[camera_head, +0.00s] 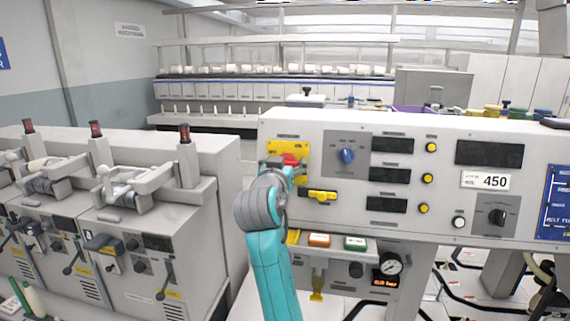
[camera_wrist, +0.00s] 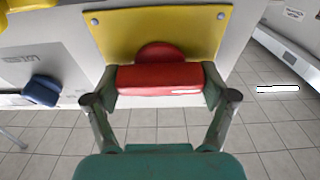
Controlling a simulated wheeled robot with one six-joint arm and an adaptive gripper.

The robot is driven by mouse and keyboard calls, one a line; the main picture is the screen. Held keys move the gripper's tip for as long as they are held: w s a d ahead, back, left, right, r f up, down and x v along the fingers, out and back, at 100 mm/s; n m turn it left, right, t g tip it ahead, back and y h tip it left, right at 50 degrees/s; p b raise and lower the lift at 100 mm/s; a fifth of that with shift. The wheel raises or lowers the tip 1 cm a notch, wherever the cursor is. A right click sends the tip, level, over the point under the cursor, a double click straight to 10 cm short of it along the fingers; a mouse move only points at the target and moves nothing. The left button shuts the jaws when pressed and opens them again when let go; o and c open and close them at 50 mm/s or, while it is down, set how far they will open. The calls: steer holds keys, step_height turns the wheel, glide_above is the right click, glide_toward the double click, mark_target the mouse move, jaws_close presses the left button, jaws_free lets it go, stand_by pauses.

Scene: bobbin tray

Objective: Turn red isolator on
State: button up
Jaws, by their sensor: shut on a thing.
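The red isolator (camera_head: 290,160) sits on a yellow plate (camera_head: 289,147) at the left end of the grey control panel. In the wrist view its red handle (camera_wrist: 160,78) lies level across the picture, in front of a round red hub on the yellow plate (camera_wrist: 190,30). My gripper (camera_wrist: 160,85) has one finger at each end of the handle and is shut on it. In the head view my arm and wrist hide the lower part of the isolator.
The panel (camera_head: 400,215) also carries a blue knob (camera_head: 347,156), a yellow handle (camera_head: 321,196), a black knob (camera_head: 497,216) and several displays. Below are orange (camera_head: 319,240) and green (camera_head: 355,243) buttons. Grey machines (camera_head: 150,240) stand at left.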

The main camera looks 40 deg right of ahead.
steer(key=shift+m, duration=0.4)
steer(key=m+g, duration=0.1)
steer(key=m, duration=0.3)
steer(key=shift+h, duration=0.4)
steer(key=m+g, duration=0.1)
steer(key=m, duration=0.2)
steer(key=m+g, duration=0.1)
steer(key=m, duration=0.1)
steer(key=shift+m, duration=0.4)
steer(key=m+g, duration=0.1)
steer(key=m, duration=0.4)
steer(key=shift+s+f+m+g+y, duration=0.1)
steer(key=shift+m+g+y, duration=0.15)
steer(key=shift+m, duration=0.9)
steer(key=shift+f+m+g+y, duration=0.1)
steer(key=shift+m+g+y, duration=0.15)
steer(key=shift+m, duration=0.9)
steer(key=o, duration=1)
